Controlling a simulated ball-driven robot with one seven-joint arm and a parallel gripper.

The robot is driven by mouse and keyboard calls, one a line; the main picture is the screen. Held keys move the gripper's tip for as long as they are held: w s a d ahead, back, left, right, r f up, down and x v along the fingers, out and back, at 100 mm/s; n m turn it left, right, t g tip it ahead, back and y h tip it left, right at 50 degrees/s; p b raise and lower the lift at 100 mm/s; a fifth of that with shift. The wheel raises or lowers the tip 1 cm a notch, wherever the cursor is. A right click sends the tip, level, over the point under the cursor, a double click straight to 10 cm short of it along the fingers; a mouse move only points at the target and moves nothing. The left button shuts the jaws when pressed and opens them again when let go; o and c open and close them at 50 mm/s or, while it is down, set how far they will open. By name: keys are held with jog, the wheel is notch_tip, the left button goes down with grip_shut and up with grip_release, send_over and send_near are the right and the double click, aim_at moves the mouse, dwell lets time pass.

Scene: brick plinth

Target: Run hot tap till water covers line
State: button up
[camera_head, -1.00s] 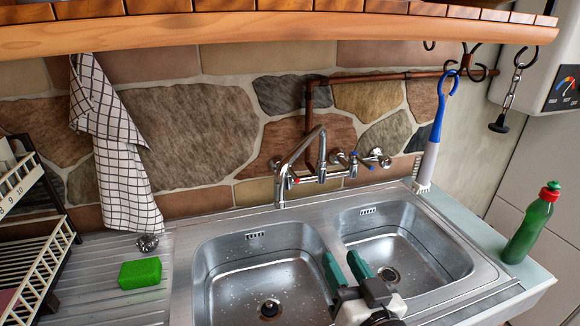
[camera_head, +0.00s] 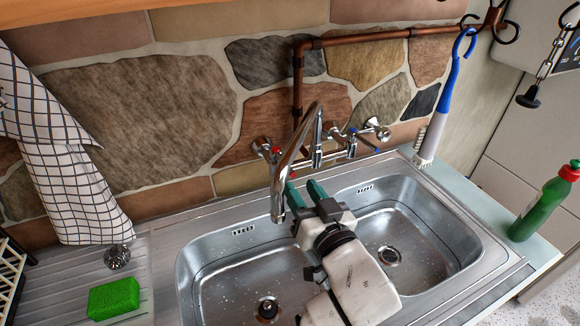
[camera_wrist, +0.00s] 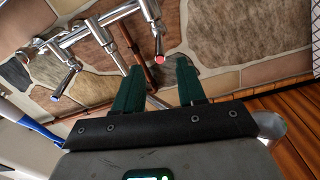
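A chrome mixer tap (camera_head: 316,140) is on the stone wall, its curved spout over the left basin (camera_head: 183,265). The red-marked hot handle (camera_head: 276,150) is at its left; blue-marked cold parts are at its right. In the wrist view the red-tipped handle (camera_wrist: 159,58) appears between and beyond my fingertips, with no clear contact. My gripper (camera_head: 302,183) is open and empty, its two green fingers behind and right of the spout. A dark line (camera_head: 235,262) runs around the left basin's wall. No stream shows; the basin holds only droplets and its drain (camera_head: 267,308) is visible.
The right basin (camera_head: 440,225) is empty too. A green sponge (camera_head: 113,298) and steel scourer (camera_head: 117,257) lie on the drainboard, below a hanging checked towel (camera_head: 70,180). A blue brush (camera_head: 447,100) hangs at right, near a green bottle (camera_head: 545,203).

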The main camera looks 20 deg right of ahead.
aim_at(291, 170)
jog(key=w+p, duration=0.1)
jog(key=w, duration=0.5)
jog(key=shift+w+d, duration=0.1)
jog(key=shift+w, duration=0.05)
jog(key=shift+c, duration=0.5)
grip_shut()
